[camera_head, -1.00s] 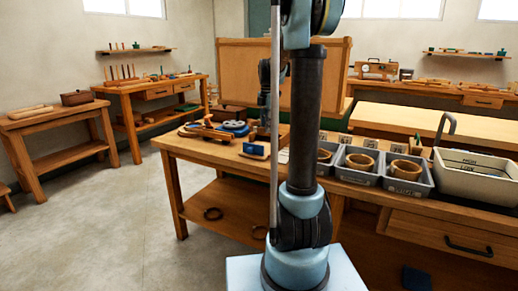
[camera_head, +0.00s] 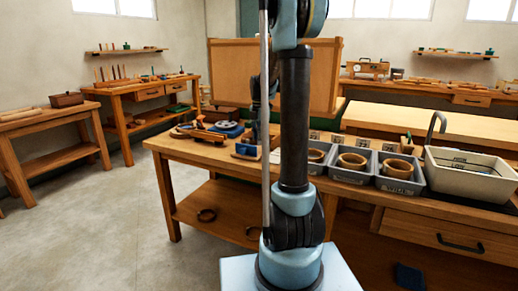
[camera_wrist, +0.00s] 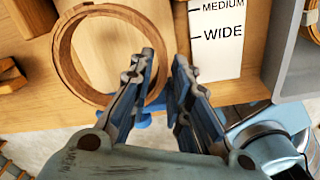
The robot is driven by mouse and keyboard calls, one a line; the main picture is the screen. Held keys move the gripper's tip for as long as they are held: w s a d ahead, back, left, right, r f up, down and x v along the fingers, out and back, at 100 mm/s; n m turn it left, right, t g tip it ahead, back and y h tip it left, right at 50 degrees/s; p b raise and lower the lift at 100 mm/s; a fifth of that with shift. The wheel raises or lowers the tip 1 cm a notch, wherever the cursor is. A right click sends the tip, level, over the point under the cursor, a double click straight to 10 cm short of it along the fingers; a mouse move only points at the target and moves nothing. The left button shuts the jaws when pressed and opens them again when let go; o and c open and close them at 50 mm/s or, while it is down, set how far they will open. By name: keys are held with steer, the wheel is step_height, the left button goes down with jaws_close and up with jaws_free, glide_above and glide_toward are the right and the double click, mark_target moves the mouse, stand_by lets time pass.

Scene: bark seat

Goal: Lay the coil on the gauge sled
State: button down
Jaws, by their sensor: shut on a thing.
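In the wrist view my gripper (camera_wrist: 166,75) is shut on the near-right wall of a tan ring-shaped coil (camera_wrist: 64,62), one finger inside the ring and one outside. The coil is seen from above, over a pale wooden piece (camera_wrist: 110,45). I cannot tell whether it touches that piece. A white scale card (camera_wrist: 215,40) reading MEDIUM and WIDE lies on wood right of the coil; it may belong to the gauge sled, though I cannot tell for sure. In the head view my own arm hides the gripper and held coil.
Grey bins (camera_head: 377,182) stand on the bench with tan coils (camera_head: 397,168) inside. A white handled crate (camera_head: 470,172) is at their right. A blue disc (camera_head: 228,128) and wooden parts lie at the bench's left end.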

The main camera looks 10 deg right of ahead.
steer(key=shift+f, duration=2)
steer(key=c, duration=1.5)
jaws_free()
